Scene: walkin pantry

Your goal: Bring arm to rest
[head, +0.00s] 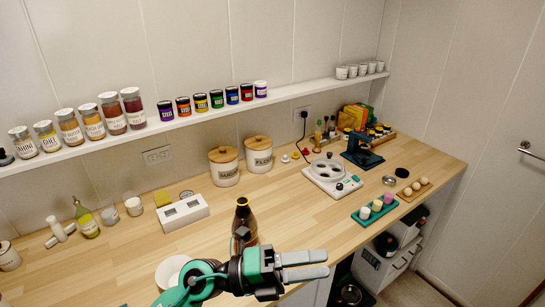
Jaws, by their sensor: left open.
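My left gripper (322,264) is at the bottom middle of the head view, with its teal and black wrist and grey fingers pointing right. The fingers are open, seen nearly edge-on with only a narrow gap showing, and nothing is between them. The arm comes in from the bottom left. A dark brown bottle (245,216) stands upright just behind the wrist, which hides its lower part. I cannot tell whether they touch. My right gripper is not in view.
A white bowl (172,269) is partly hidden by my arm. The wooden counter (290,213) is clear right of the bottle. A white egg-cooker-like appliance (331,177), a teal tray (375,211) and canisters (224,167) stand farther back. A shelf (200,117) of jars runs along the wall.

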